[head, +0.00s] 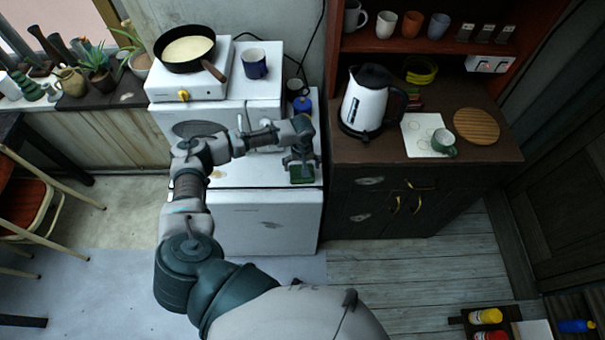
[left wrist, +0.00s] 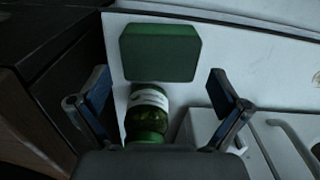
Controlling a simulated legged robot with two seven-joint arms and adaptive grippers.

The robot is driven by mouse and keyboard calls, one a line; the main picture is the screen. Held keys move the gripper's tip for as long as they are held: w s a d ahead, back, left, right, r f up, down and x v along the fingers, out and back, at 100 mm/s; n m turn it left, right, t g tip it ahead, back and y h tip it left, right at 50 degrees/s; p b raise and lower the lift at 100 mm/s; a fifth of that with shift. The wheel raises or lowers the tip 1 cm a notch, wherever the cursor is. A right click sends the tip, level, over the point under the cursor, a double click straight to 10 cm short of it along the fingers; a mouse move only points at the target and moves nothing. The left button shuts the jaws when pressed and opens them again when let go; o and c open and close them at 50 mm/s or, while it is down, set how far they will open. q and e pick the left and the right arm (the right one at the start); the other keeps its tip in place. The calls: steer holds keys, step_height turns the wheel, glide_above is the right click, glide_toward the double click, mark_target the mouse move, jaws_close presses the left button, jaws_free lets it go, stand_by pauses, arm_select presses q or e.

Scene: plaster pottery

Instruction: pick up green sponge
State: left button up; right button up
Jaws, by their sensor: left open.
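The green sponge (left wrist: 160,52) is a rounded rectangular block on the white counter top in the left wrist view. In the head view it shows as a small green patch (head: 302,174) near the front right edge of the white unit. My left gripper (head: 301,158) is just above it, pointing down. In the left wrist view its two fingers are spread wide (left wrist: 157,95), with the sponge ahead of and between them, not gripped. Part of the sponge is hidden by the gripper in the head view. My right gripper is not in view.
A green bottle or jar with a white label (left wrist: 148,110) stands close to the sponge, between the fingers in the picture. A dark cabinet (head: 385,190) with a white kettle (head: 364,103) adjoins at the right.

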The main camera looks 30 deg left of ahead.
arm_select(q)
steer(key=f, duration=0.5)
steer(key=shift+w+a+f, duration=0.1)
steer(key=shift+a+f, duration=0.1)
steer(key=shift+d+r, duration=0.1)
steer(key=c, duration=0.4)
